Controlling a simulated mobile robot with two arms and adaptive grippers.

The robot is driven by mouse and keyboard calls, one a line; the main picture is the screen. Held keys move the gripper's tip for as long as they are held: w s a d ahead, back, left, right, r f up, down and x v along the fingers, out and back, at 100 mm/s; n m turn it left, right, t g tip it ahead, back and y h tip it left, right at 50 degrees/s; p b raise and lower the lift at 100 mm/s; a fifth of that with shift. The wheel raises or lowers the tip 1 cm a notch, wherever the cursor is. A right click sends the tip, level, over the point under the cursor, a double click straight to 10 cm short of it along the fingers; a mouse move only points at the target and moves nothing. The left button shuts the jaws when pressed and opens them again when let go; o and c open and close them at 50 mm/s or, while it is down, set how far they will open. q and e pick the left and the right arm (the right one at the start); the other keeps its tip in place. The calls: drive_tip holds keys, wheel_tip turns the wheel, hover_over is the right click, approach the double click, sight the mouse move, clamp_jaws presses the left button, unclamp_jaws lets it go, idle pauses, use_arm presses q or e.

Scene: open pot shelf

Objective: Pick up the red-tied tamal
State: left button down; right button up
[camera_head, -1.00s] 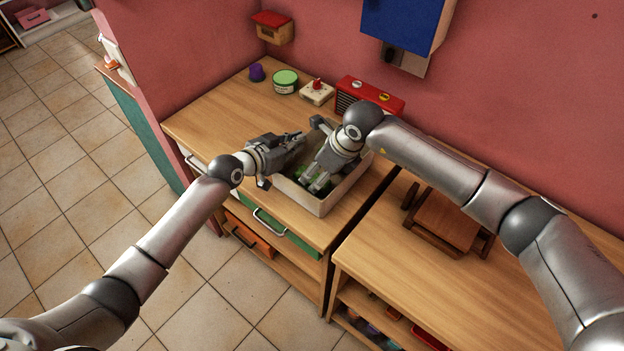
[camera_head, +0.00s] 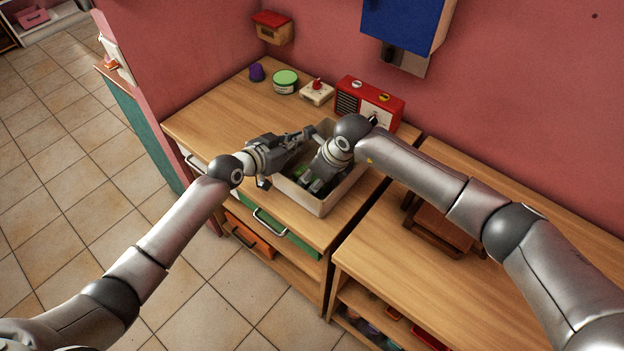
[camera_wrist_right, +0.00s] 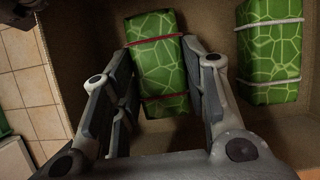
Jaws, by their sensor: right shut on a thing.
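The red-tied tamal (camera_wrist_right: 157,62) is a green block with a pale vein pattern and red ties, in the right wrist view. My right gripper (camera_wrist_right: 156,72) has one finger on each side of it and is shut on it, inside the beige box (camera_head: 329,201). A second green tamal (camera_wrist_right: 270,55) with white ties lies to the right, apart from the fingers. In the head view my right gripper (camera_head: 313,184) reaches down into the box and hides much of its inside. My left gripper (camera_head: 301,138) hovers over the box's left back side; its finger opening is unclear.
A red radio (camera_head: 368,101), a white block with a red knob (camera_head: 317,93), a green tub (camera_head: 285,82) and a purple cup (camera_head: 257,72) stand behind the box. A wooden stand (camera_head: 436,222) is on the right table. The counter's left part is clear.

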sight(315, 178)
drive_tip(key=shift+r, duration=0.1)
wheel_tip(315, 178, up, 18)
idle(0.5)
use_arm(q)
drive_tip(key=c, duration=1.6)
unclamp_jaws()
drive_tip(key=shift+o, duration=0.2)
drive_tip(key=v, duration=1.2)
